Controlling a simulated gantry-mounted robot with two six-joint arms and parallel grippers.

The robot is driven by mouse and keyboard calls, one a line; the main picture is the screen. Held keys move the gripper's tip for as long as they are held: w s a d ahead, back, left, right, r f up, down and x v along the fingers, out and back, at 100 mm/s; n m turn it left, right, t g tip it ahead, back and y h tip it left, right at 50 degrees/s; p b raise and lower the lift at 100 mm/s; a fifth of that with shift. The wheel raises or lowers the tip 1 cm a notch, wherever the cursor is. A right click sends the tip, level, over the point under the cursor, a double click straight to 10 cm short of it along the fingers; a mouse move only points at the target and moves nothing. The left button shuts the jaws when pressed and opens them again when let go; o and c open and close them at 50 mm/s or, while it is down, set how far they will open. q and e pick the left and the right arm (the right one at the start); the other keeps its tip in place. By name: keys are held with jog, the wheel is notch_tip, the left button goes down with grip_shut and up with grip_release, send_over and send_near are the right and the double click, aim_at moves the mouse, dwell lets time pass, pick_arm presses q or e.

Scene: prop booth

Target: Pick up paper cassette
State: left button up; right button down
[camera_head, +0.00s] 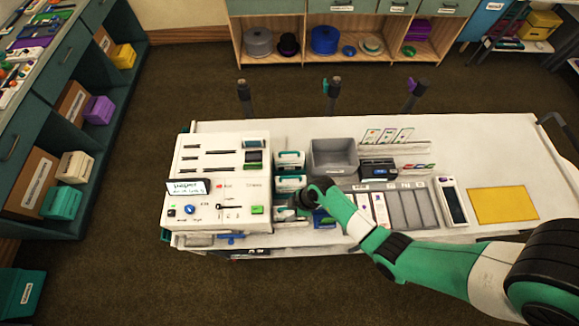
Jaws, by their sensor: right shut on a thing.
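Several white-and-green cassettes stand in a column on the white cart top, just right of the white control panel. The far cassette (290,160) and the middle cassette (290,183) show clearly. The nearest paper cassette (286,213) is partly covered by my right gripper (298,201). That gripper is shut on this nearest cassette; its fingertips and the exact contact are small and dark. I cannot tell whether the cassette is lifted. My left gripper is not in view.
The white control panel (200,225) with slots and knobs is close on the left. A grey bin (334,158) stands behind the gripper. A blue item (323,219) lies next to the gripper. Grey strips (408,209), a handheld device (453,204) and a yellow mat (502,205) lie right.

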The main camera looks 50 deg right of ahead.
jog(key=shift+r, duration=0.1)
notch_tip(320, 180, up, 28)
jog(key=p, duration=0.8)
jog(key=shift+p, duration=0.4)
